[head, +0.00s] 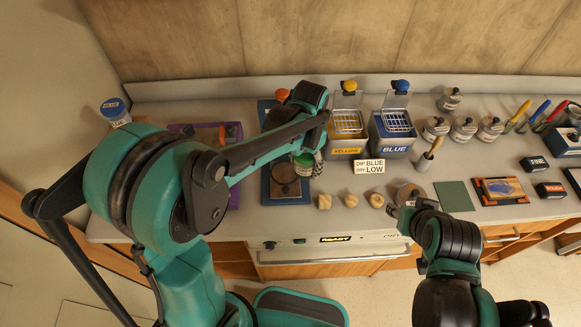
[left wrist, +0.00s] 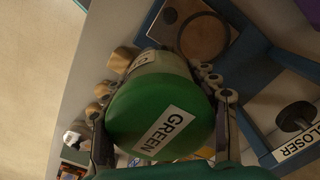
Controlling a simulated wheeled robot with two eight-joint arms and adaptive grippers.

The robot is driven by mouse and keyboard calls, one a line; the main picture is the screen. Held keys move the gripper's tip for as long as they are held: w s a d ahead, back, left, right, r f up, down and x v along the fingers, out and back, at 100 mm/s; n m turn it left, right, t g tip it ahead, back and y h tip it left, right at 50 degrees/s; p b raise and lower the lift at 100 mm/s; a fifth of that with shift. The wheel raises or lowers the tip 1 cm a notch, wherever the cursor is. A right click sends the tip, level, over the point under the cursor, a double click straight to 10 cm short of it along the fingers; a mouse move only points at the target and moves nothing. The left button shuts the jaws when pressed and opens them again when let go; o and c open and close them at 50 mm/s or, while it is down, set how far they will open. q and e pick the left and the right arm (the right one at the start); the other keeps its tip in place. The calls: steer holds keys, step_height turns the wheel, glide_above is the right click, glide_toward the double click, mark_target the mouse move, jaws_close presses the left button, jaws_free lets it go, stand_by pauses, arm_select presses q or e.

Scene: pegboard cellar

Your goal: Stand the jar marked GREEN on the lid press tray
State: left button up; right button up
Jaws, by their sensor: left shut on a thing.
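The jar marked GREEN (left wrist: 160,110) has a green lid with a white GREEN label and is held between the fingers of my left gripper (left wrist: 163,95). In the head view the jar (head: 303,161) shows partly under my left gripper (head: 309,158). The lid press (head: 269,193) has a blue frame and a brown round plate; the plate (left wrist: 202,36) also shows beyond the jar in the left wrist view. The jar is beside the plate, on its right in the head view; its height above the bench is unclear. My right gripper (head: 408,206) is near the bench's front edge; its jaws are unclear.
The YELLOW (head: 346,150) and BLUE (head: 394,149) basket stations stand right of the press. Several wooden knobs (head: 351,201) line the front edge. A purple station (head: 232,135) is to the left. A green mat (head: 454,196) lies at right.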

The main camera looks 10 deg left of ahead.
arm_select(q)
steer(key=w+a+f, duration=0.1)
steer(key=a, duration=0.1)
steer(key=w+a+f+b, duration=0.1)
steer(key=a+f, duration=0.1)
steer(key=a, duration=0.1)
steer(key=w+a+f, duration=0.2)
steer(key=shift+a+f, duration=0.1)
steer(key=shift+a, duration=0.05)
step_height(320, 180, down, 3)
steer(key=shift+f+b, duration=0.15)
steer(key=shift+b, duration=0.7)
steer(key=shift+f, duration=0.3)
steer(key=shift+f, duration=0.1)
steer(key=o, duration=1.5)
